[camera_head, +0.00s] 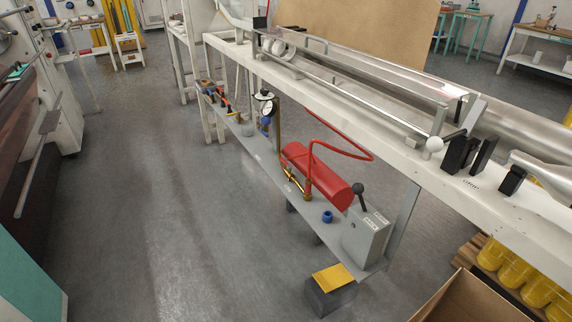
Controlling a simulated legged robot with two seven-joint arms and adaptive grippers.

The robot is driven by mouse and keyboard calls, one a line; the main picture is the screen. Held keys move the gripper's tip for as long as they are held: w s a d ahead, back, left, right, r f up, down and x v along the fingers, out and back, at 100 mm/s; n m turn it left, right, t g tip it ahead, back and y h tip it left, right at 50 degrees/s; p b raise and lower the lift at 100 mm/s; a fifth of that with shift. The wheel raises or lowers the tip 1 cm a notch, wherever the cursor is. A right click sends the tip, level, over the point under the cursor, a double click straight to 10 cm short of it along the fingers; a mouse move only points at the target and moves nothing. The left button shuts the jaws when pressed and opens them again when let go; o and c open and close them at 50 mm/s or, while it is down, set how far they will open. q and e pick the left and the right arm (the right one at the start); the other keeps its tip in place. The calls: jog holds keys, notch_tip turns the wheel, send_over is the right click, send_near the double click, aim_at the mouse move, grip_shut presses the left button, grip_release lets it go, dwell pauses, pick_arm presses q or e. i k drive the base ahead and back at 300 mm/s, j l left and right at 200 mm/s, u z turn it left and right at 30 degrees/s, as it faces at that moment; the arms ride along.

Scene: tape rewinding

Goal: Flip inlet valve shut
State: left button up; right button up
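Neither of my grippers shows in the head view. I cannot tell which fitting is the inlet valve. On the low shelf, a round pressure gauge (267,107) stands above a blue fitting (265,123). Brass pipework (295,181) runs beside a red cylinder (318,176), and a red hose (340,150) curves up from it. A small blue knob (327,216) sits on the shelf in front of the cylinder. A grey box (366,237) at the shelf's near end carries a black ball-topped lever (358,189), which leans up and left.
A long white bench (390,140) with a metal trough runs above the shelf. Black blocks (462,154) stand on its near part. A yellow-topped pedal (333,277) and an open cardboard box (470,300) are on the floor. The grey floor (170,200) at left is clear.

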aim_at(288, 167)
jog(key=i+z, duration=0.1)
jog(key=z, duration=0.5)
jog(key=i+j+z, duration=0.45)
jog(key=j, duration=0.3)
jog(key=i+j+z, duration=0.2)
jog(key=j, duration=0.2)
